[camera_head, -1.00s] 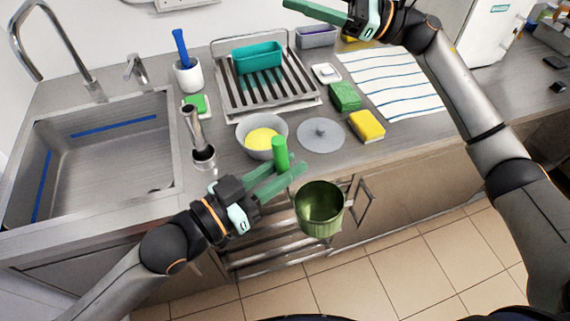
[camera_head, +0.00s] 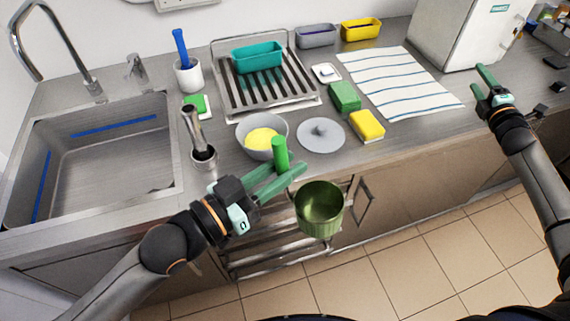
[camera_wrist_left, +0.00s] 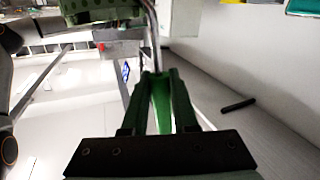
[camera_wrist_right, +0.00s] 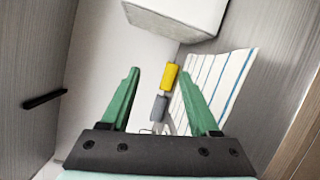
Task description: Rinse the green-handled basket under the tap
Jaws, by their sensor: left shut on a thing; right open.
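The green-handled basket (camera_head: 320,210) is a round green cup-shaped basket, held in front of the counter's edge, above the floor. Its bright green handle (camera_head: 281,154) stands up between the fingers of my left gripper (camera_head: 284,172), which is shut on it. In the left wrist view the handle (camera_wrist_left: 161,104) lies between the fingers and part of the basket (camera_wrist_left: 100,10) shows at the top edge. The tap (camera_head: 92,84) is a tall curved spout at the sink's back left. My right gripper (camera_head: 484,80) is open and empty over the counter's right side, near the white box.
The sink (camera_head: 115,165) is at the left. A dish rack (camera_head: 262,95), a bowl with yellow contents (camera_head: 262,137), a grey lid (camera_head: 320,136), sponges (camera_head: 366,126) and a striped towel (camera_head: 400,85) cover the counter's middle. A white machine (camera_head: 470,35) stands back right.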

